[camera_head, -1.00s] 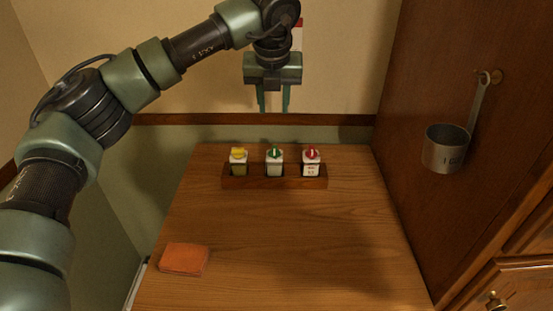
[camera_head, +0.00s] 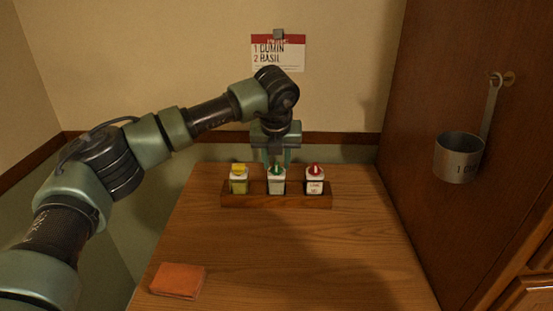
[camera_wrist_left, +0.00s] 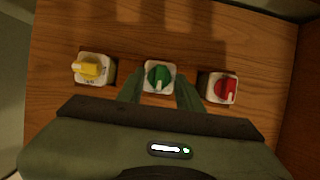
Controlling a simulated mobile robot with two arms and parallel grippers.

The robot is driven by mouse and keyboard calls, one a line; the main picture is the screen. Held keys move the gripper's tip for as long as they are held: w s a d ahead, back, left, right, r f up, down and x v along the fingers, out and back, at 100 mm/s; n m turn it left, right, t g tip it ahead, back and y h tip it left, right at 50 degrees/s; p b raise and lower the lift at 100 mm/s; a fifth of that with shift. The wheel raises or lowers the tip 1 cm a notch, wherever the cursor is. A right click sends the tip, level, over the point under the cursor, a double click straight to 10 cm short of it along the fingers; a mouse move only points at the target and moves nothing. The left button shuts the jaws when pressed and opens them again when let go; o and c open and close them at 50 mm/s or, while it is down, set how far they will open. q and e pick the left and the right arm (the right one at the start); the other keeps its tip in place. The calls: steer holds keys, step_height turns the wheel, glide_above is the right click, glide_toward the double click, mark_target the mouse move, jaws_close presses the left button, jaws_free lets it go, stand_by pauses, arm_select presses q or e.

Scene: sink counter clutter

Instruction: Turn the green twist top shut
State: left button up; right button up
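The green twist top (camera_head: 276,170) sits on the middle jar (camera_head: 277,187) of three in a wooden rack. In the left wrist view, the green top (camera_wrist_left: 158,76) has its raised grip running nearly up and down the picture. My left gripper (camera_head: 277,160) points down over the middle jar. In the left wrist view, the fingers of my left gripper (camera_wrist_left: 160,90) stand on either side of the green top, with gaps visible. The gripper looks open; I cannot tell how low the fingertips reach. My right gripper is not in view.
A yellow-topped jar (camera_head: 239,179) stands left in the rack (camera_head: 296,201), and a red-topped jar (camera_head: 315,180) right. An orange cloth (camera_head: 178,281) lies at front left. A metal cup (camera_head: 459,158) hangs on the right panel. A note (camera_head: 278,54) hangs above. The counter's middle is clear.

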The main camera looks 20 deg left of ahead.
arm_select(q)
steer(key=shift+c, duration=0.2)
jaws_close()
